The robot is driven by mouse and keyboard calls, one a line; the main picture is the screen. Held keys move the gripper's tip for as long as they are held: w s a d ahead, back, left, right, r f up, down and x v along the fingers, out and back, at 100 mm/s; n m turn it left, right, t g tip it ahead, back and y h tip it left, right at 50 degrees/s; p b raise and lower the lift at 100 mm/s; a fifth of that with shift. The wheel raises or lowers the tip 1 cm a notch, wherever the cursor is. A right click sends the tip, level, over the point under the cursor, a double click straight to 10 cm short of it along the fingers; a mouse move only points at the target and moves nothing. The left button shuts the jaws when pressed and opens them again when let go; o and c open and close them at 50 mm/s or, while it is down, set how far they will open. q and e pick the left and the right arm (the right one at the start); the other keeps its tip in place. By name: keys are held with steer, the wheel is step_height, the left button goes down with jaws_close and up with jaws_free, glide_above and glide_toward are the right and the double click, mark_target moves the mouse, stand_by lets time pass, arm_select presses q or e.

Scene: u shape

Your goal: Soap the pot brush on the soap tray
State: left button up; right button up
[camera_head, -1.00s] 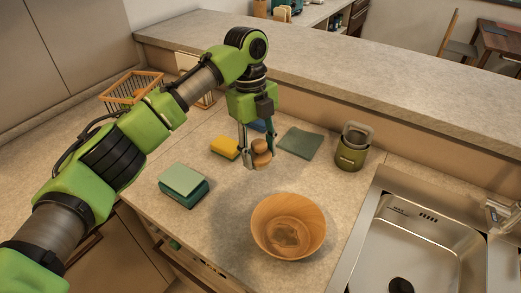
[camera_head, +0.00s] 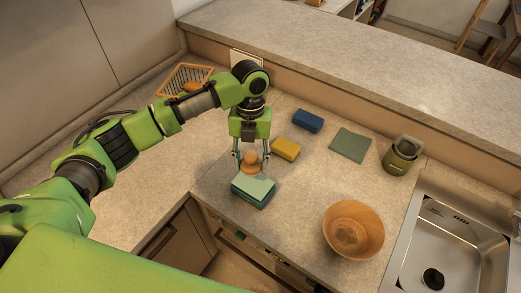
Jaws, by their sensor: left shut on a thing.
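My left gripper (camera_head: 251,158) points down and is shut on the pot brush (camera_head: 250,166), a round wooden brush with a knob. The soap tray (camera_head: 246,199) is a teal block with a pale green top (camera_head: 256,185), near the front left of the counter. The brush is at the tray's far edge, just above or behind it. I cannot tell whether they touch. The brush's underside is hidden. My right gripper is not in view.
A wooden bowl (camera_head: 353,230) stands right, beside the sink (camera_head: 460,245). A yellow sponge (camera_head: 286,149), blue sponge (camera_head: 307,121), green cloth (camera_head: 351,145) and olive canister (camera_head: 400,158) lie behind. The counter's middle is clear.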

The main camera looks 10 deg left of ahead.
mark_target(253, 184)
arm_select(q)
steer(key=shift+d+f, duration=0.2)
steer(key=shift+f, duration=0.9)
step_height(253, 184, down, 3)
steer(key=b, duration=0.3)
steer(key=shift+a+f+b, duration=0.1)
steer(key=shift+b, duration=0.2)
steer(key=shift+f+b, duration=0.35)
steer(key=shift+r, duration=0.1)
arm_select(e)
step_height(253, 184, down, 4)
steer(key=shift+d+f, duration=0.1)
arm_select(q)
steer(key=shift+f, duration=0.2)
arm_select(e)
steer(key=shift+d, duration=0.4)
arm_select(q)
steer(key=shift+f+b, duration=0.45)
steer(key=shift+f, duration=0.5)
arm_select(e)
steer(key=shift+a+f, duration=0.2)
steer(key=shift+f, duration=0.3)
